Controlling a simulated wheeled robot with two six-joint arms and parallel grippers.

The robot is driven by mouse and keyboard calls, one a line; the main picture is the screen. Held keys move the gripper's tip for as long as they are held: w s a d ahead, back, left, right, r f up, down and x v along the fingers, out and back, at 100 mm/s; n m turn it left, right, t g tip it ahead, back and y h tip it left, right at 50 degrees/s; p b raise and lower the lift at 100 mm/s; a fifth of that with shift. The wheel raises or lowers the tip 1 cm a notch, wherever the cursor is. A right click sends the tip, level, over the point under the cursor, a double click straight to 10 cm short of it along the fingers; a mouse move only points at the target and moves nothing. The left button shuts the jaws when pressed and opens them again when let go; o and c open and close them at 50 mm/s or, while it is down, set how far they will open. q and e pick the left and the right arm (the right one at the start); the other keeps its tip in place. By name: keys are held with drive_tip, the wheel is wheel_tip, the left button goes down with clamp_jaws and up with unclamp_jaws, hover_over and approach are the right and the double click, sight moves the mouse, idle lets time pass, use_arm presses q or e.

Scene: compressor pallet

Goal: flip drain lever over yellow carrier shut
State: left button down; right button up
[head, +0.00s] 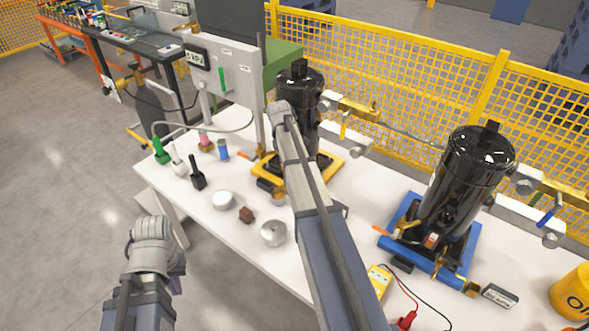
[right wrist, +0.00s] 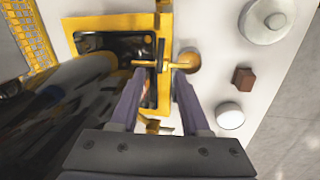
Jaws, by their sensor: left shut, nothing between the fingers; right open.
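The yellow carrier (head: 268,181) bears a black compressor (head: 301,88) and is partly hidden behind my right arm. In the right wrist view its yellow frame (right wrist: 92,19) lies at the top. A brass fitting (right wrist: 148,64) with a short dark crosspiece, apparently the drain lever (right wrist: 161,52), juts from the carrier toward a small round brass cup (right wrist: 187,60). My right gripper (right wrist: 160,92) is open, its fingers either side of the fitting in the picture; I cannot tell if they touch. My left gripper (head: 176,272) is shut and empty, low beside the table, mostly hidden by its arm.
A silver disc (head: 273,233), a brown block (head: 246,214) and a white round piece (head: 222,200) lie in front of the carrier. A blue carrier (head: 432,266) with another black compressor stands at the right. Yellow mesh fence (head: 425,75) runs behind the table.

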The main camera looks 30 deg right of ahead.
drive_tip(key=shift+w+d+f+b, duration=0.1)
drive_tip(key=shift+d+f+b, duration=0.15)
drive_tip(key=shift+f+b, duration=1.05)
drive_tip(key=shift+w+d+f+b, duration=0.1)
drive_tip(key=shift+d+f+b, duration=0.1)
drive_tip(key=shift+f+b, duration=1.1)
drive_tip(key=shift+d+f+b, duration=0.25)
drive_tip(key=shift+f+b, duration=1.05)
drive_tip(key=shift+r, duration=0.1)
clamp_jaws()
